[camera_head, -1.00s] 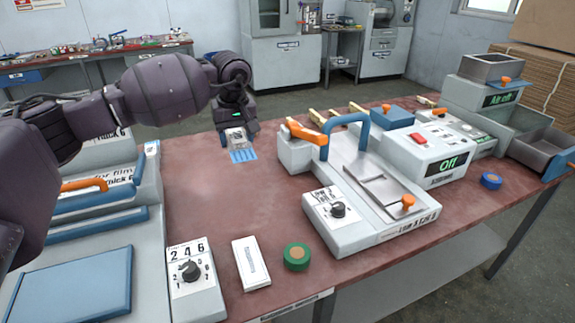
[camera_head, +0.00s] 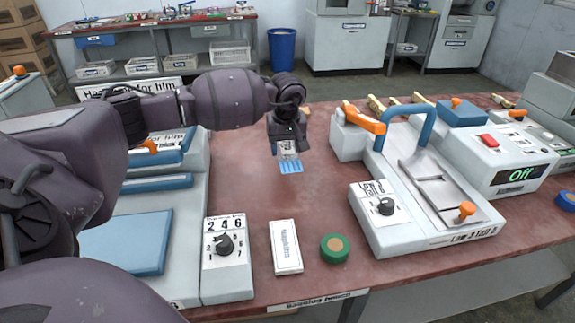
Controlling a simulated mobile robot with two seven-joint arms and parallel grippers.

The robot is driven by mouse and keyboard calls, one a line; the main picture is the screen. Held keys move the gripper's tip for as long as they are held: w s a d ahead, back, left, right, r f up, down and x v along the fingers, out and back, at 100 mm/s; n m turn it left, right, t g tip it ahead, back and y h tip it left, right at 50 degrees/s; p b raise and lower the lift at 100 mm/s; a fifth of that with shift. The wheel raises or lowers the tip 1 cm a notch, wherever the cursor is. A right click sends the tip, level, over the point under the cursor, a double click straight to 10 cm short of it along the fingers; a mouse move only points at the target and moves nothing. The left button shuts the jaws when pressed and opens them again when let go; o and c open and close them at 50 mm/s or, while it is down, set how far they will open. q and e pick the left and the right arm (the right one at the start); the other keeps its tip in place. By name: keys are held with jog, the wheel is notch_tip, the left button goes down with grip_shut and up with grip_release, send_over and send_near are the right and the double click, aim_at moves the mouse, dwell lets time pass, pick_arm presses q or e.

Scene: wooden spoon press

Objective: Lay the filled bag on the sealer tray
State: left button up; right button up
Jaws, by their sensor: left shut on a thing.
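My left gripper (camera_head: 287,146) points down over the red table, left of the vacuum-style machine. It is shut on a small bag (camera_head: 289,155) with a pale printed top and a blue striped lower part. The bag hangs from the jaws; whether it touches the table I cannot tell. Two sealers are in view, and I cannot tell which is meant. One on the left has a blue pad (camera_head: 125,243) and a 2-4-6 dial. The other on the right has a grey metal tray (camera_head: 437,188), a blue arch handle and an orange knob. My right gripper is not in view.
A white box (camera_head: 285,247) and a green roll (camera_head: 334,248) lie near the front edge. A unit reading "Off" (camera_head: 515,175) stands at the right, with a blue roll (camera_head: 566,200) beside it. The red tabletop between the sealers is mostly clear.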

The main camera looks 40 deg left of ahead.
pick_arm(q)
jog(key=shift+f+b, duration=0.35)
jog(key=shift+f, duration=2.7)
jog(key=shift+f, duration=0.1)
jog(key=shift+f, duration=0.15)
jog(key=o, duration=0.9)
